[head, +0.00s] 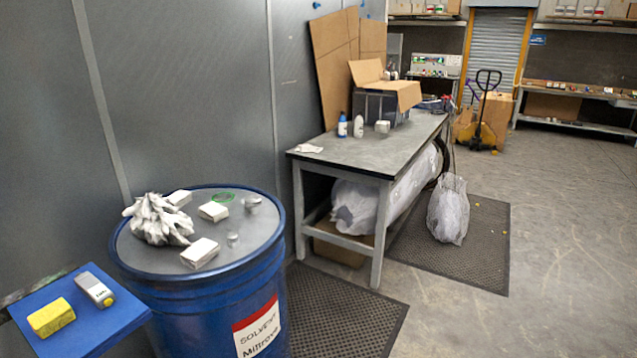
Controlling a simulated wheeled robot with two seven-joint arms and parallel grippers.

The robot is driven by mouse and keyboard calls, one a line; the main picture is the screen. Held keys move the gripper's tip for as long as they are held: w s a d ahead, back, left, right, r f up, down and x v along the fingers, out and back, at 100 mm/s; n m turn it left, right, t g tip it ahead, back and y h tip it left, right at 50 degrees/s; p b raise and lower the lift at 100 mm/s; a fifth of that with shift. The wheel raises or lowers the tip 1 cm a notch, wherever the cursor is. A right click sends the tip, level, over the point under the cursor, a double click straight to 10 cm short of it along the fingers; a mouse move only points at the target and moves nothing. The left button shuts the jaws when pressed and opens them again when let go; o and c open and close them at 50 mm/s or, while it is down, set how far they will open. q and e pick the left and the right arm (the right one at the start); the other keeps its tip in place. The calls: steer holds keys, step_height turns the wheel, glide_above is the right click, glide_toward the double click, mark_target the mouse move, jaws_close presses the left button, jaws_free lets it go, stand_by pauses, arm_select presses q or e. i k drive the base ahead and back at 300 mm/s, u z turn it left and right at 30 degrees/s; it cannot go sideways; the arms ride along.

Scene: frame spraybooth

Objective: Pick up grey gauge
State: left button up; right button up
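A small grey gauge (95,287) with a dark display and a yellow end lies on a blue tray or board (90,330) at the lower left of the head view. A yellow block (51,317), like a sponge, lies just left of the gauge on the same blue surface, apart from it. Neither of my grippers shows in the head view.
A blue solvent drum (205,305) stands right of the blue surface, with white gloves (158,220) and several small white boxes on its lid. A grey workbench (365,155) stands beyond. A plastic bag (448,210) rests on a mat. Open floor lies at the right.

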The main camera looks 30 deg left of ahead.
mark_target(96, 291)
steer(key=i, duration=1.65)
steer(key=u, duration=4.65)
steer(key=i, duration=0.5)
steer(key=z, duration=0.05)
